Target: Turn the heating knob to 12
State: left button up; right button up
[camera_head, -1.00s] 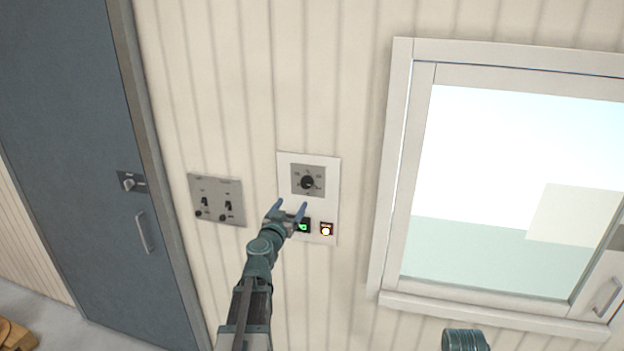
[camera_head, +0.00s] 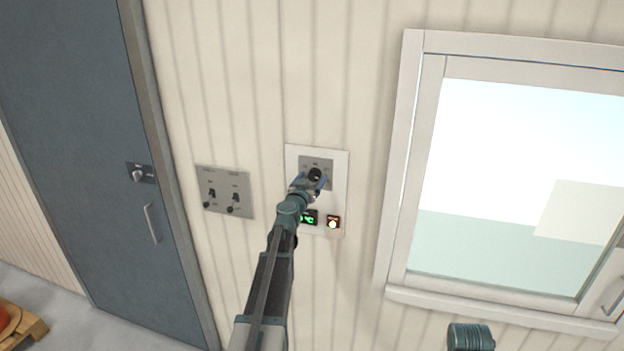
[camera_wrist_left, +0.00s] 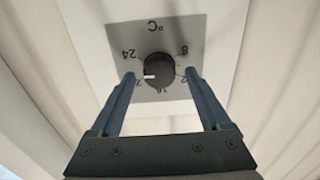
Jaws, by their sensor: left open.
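The heating knob (camera_head: 315,174) is a dark round knob on a grey plate in a white wall panel (camera_head: 338,160). In the left wrist view the knob (camera_wrist_left: 160,66) has a white mark pointing left, towards a number partly hidden by the left finger. 24 reads at upper left and 8 at upper right; the numbers at right and bottom are partly covered. My left gripper (camera_head: 310,183) is open in front of the knob. In the left wrist view its fingers (camera_wrist_left: 159,77) stand either side of the knob with gaps. My right gripper is out of view.
A grey switch panel (camera_head: 224,191) is to the left, a blue-grey door (camera_head: 80,130) further left. A window (camera_head: 520,170) is at right.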

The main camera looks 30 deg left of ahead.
pick_arm(q)
jog(key=shift+w, duration=0.25)
grip_shut()
